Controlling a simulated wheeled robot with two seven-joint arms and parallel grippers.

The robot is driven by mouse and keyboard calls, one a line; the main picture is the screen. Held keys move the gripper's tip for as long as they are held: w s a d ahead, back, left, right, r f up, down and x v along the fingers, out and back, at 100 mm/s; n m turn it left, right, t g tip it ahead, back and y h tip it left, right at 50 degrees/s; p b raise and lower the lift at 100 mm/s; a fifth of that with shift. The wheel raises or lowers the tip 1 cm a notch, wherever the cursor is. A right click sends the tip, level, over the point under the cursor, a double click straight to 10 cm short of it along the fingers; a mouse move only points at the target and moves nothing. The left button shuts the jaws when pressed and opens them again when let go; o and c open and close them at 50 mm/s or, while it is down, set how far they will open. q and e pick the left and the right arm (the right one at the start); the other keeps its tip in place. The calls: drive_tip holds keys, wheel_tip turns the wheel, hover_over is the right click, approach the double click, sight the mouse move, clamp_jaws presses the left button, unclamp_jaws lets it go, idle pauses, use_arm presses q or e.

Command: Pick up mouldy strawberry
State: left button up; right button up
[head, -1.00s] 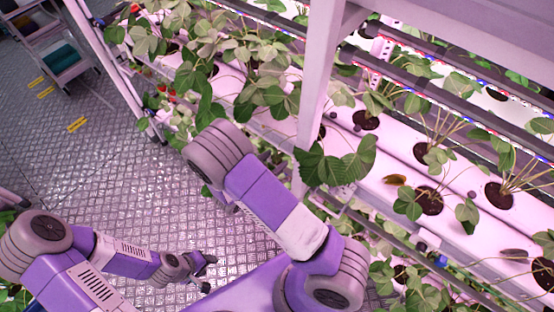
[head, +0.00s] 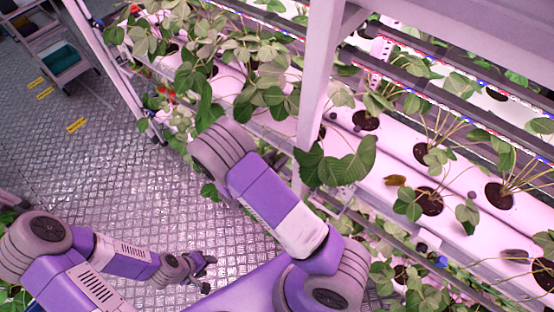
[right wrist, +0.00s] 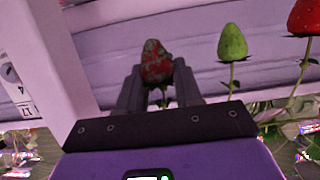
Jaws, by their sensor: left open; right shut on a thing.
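In the right wrist view my right gripper (right wrist: 160,92) is shut on the mouldy strawberry (right wrist: 156,62), a dull red berry with grey patches, held between the two fingertips. The berry's lower part is hidden by the fingers. In the head view the right arm reaches up over the rack's front, and its gripper is hidden behind the arm and leaves. My left gripper (head: 205,272) is open and empty, low over the metal floor at the left.
A green strawberry (right wrist: 232,44) and a red strawberry (right wrist: 305,18) stand right of the right gripper. A pale rack post (head: 318,90) rises beside the right arm. White planting channels (head: 385,185) hold leafy plants. A wheeled cart (head: 62,50) stands far left on open floor (head: 110,130).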

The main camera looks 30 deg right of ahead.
drive_tip(key=shift+r, duration=0.1)
drive_tip(key=shift+r, duration=0.15)
drive_tip(key=shift+s+a, duration=0.1)
drive_tip(key=shift+a, duration=0.25)
drive_tip(key=s+a, duration=0.2)
drive_tip(key=a, duration=0.3)
drive_tip(key=s+a, duration=0.2)
drive_tip(key=a, duration=0.3)
drive_tip(key=s+a, duration=0.2)
drive_tip(key=a, duration=0.4)
drive_tip(key=shift+s, duration=0.4)
